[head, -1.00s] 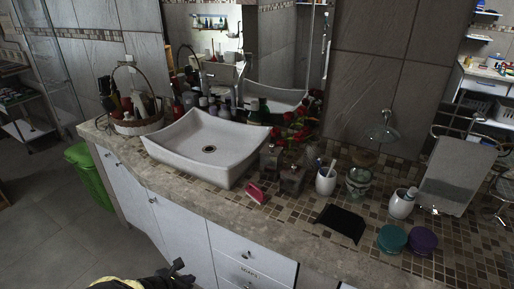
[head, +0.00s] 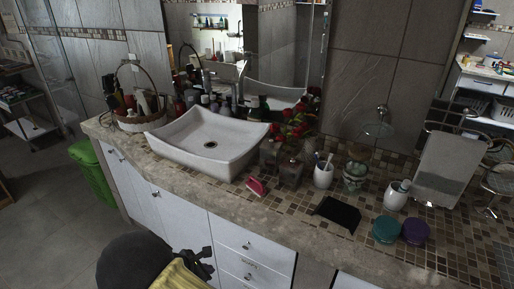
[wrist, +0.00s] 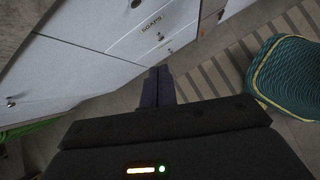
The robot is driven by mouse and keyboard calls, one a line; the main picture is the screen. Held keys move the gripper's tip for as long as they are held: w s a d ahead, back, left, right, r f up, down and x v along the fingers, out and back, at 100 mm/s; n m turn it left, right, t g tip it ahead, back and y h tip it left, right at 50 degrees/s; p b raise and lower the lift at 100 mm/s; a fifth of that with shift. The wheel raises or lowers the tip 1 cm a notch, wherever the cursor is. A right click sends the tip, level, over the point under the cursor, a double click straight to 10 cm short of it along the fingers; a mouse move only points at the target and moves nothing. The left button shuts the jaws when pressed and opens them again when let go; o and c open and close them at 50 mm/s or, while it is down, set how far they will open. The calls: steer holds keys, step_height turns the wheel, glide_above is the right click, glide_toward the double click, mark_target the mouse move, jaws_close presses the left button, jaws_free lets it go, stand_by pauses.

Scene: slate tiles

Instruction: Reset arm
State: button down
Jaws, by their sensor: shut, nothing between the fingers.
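My gripper (head: 207,262) shows at the bottom of the head view, dark, in front of the white cabinet doors and below the counter edge. My arm's dark and yellow links are beside it. In the wrist view, the fingers (wrist: 158,88) are together with nothing between them, pointing toward the floor and the base of the cabinet. The gripper is apart from the counter and holds nothing.
The counter (head: 290,220) carries a white sink (head: 205,145), a pink item (head: 257,186), cups, a black item (head: 337,213) and two round containers. A green bin (head: 90,165) stands left. A teal woven object (wrist: 285,75) is on the floor at right in the wrist view.

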steer(key=d+r+m+g+y+p, duration=0.1)
steer(key=d+r+m+g, duration=0.1)
steer(key=d+r+m, duration=0.55)
steer(key=d+r+m+g+y+p, duration=0.15)
steer(key=d+r+m, duration=0.35)
steer(key=d, duration=0.5)
steer(key=s+d+r+m+y+p, duration=0.1)
steer(key=s+d+r+m+y, duration=0.1)
steer(key=s+d+r+m, duration=0.8)
steer(key=s+d+m, duration=0.1)
steer(key=d+m, duration=0.2)
steer(key=shift+d+r+p, duration=0.15)
steer(key=shift+r+p, duration=0.15)
steer(key=shift+r, duration=0.1)
